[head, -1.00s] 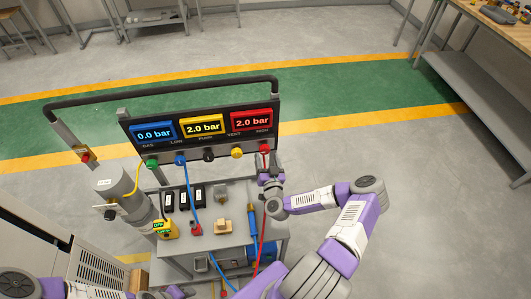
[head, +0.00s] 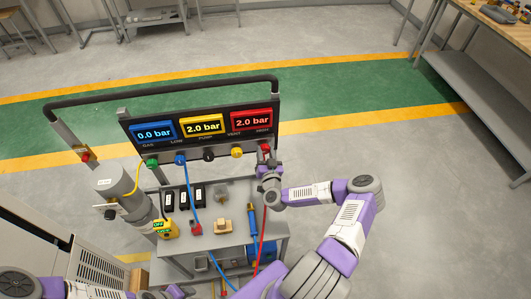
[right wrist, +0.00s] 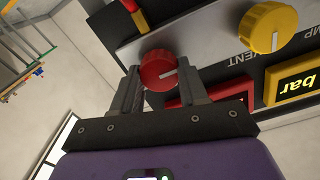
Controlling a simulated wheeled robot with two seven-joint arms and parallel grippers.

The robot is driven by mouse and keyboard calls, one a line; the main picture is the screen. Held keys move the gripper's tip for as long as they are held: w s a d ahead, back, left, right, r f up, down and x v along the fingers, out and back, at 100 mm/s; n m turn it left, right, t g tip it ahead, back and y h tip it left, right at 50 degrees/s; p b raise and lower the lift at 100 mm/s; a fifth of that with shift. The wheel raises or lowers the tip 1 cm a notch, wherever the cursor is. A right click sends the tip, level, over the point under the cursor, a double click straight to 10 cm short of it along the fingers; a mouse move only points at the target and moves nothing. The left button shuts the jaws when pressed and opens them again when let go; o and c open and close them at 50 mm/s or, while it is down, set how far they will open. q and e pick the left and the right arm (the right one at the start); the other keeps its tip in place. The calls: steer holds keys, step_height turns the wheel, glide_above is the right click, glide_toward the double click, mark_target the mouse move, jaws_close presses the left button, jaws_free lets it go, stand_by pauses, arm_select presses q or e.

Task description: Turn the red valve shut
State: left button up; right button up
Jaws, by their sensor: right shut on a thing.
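The red valve (head: 265,148) is a round knob at the right end of the panel (head: 135,139), below the red display. In the right wrist view the red valve (right wrist: 157,70) sits between my two fingers, with a white pointer line on its face. My right gripper (head: 266,160) is shut on it; the right wrist view shows the fingers (right wrist: 158,88) on either side. The red display (head: 251,120) reads 2.0 bar. My left arm shows only in part at the bottom left; its gripper is out of view.
The yellow knob (head: 237,152) sits close beside the red valve, with black, blue and green fittings farther left. A red hose (head: 263,240) hangs near my right wrist. Floor to the right is open.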

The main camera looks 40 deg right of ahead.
steer(key=m+b, duration=0.1)
steer(key=m, duration=0.3)
steer(key=shift+m+b, duration=0.3)
steer(key=shift+m, duration=0.1)
steer(key=m+b, duration=0.1)
steer(key=m, duration=0.3)
steer(key=shift+f+m, duration=0.1)
steer(key=shift+m, duration=0.2)
steer(key=m+b, duration=0.2)
steer(key=m, duration=0.2)
steer(key=shift+m, duration=0.3)
steer(key=shift+m+b, duration=0.55)
steer(key=shift+m, duration=1.35)
steer(key=o, duration=1.1)
steer(key=shift+c, duration=0.2)
steer(key=shift+s, duration=0.15)
